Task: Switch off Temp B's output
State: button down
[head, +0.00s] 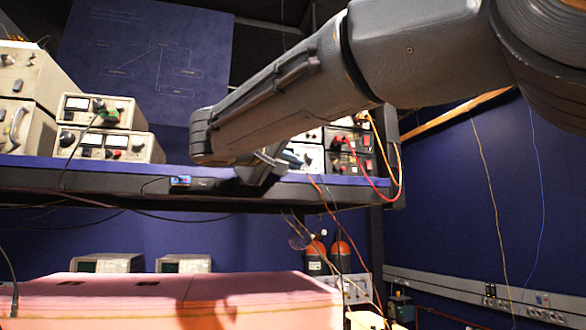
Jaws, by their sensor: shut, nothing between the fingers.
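Several bench instruments stand on the blue-edged shelf (110,172). Two beige units with meters and red knobs are stacked at left, the upper one (78,104) and the lower one (148,153). Dark-faced units with red lights or knobs (364,163) stand at right. I cannot read any label, so I cannot tell which is Temp B. My arm crosses the picture from the upper right. My gripper (268,168) shows dark and small under it, in front of the shelf edge. It looks shut and empty. The arm hides the shelf's middle.
Red and orange cables (362,172) hang off the shelf's right end. A thin black cable loops at left. Room is open at right before the blue wall (500,200).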

jog(key=shift+s, duration=0.15)
jog(key=s+b, duration=0.1)
jog(key=s, duration=0.1)
jog(key=s+d+b, duration=0.1)
jog(key=s+b, duration=0.1)
jog(key=shift+s+d, duration=0.15)
jog(key=shift+s, duration=0.1)
dwell(0.8)
